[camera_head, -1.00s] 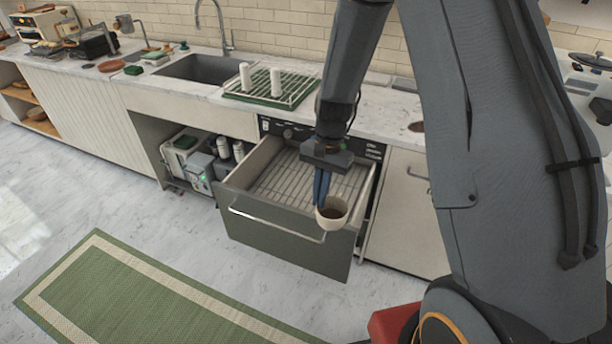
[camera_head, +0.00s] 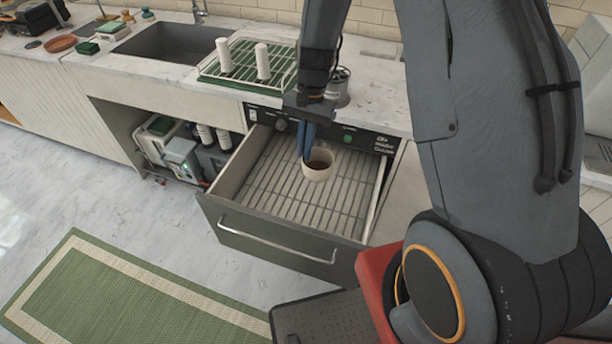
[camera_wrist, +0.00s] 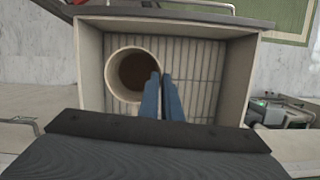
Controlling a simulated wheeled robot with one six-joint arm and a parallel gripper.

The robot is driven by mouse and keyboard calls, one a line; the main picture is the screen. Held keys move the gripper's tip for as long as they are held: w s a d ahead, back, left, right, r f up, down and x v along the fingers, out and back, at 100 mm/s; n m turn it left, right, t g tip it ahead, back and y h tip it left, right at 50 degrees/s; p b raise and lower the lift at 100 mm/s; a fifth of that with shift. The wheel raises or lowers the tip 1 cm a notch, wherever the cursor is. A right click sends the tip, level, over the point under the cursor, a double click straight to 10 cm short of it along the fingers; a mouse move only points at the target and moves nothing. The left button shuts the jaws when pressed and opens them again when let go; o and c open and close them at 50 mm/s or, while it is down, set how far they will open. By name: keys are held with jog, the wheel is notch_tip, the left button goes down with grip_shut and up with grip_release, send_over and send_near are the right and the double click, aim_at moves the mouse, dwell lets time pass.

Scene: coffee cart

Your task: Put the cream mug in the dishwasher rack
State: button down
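The cream mug (camera_head: 317,166) is upright with a dark brown inside, over the open dishwasher drawer. My gripper (camera_head: 307,150) points down with its blue fingers at the mug's left side and appears shut on its wall or handle; the exact grip is hidden. In the wrist view the mug (camera_wrist: 131,74) is at the left of the drawer, with the blue fingers (camera_wrist: 161,98) close together at its right edge. The slatted dishwasher rack (camera_head: 280,190) lies below, otherwise empty. The mug seems held above the slats, though the gap is hard to judge.
The drawer front with its handle (camera_head: 275,240) sticks out over the floor. On the counter, a green drying rack (camera_head: 245,62) holds white cups, and a metal canister (camera_head: 339,86) stands behind my gripper. The sink (camera_head: 175,42) is further left.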

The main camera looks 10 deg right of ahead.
jog(key=w+f+b, duration=0.1)
jog(key=f+b, duration=0.2)
jog(key=f, duration=0.7)
jog(key=w+f+b, duration=0.2)
jog(key=f+b, duration=0.2)
jog(key=f, duration=0.6)
jog(key=shift+w+b, duration=0.25)
jog(key=shift+b, duration=0.05)
jog(key=shift+f, duration=0.15)
jog(key=shift+f+b, duration=0.3)
jog(key=shift+f, duration=0.05)
jog(key=shift+f, duration=0.1)
jog(key=c, duration=2)
grip_release()
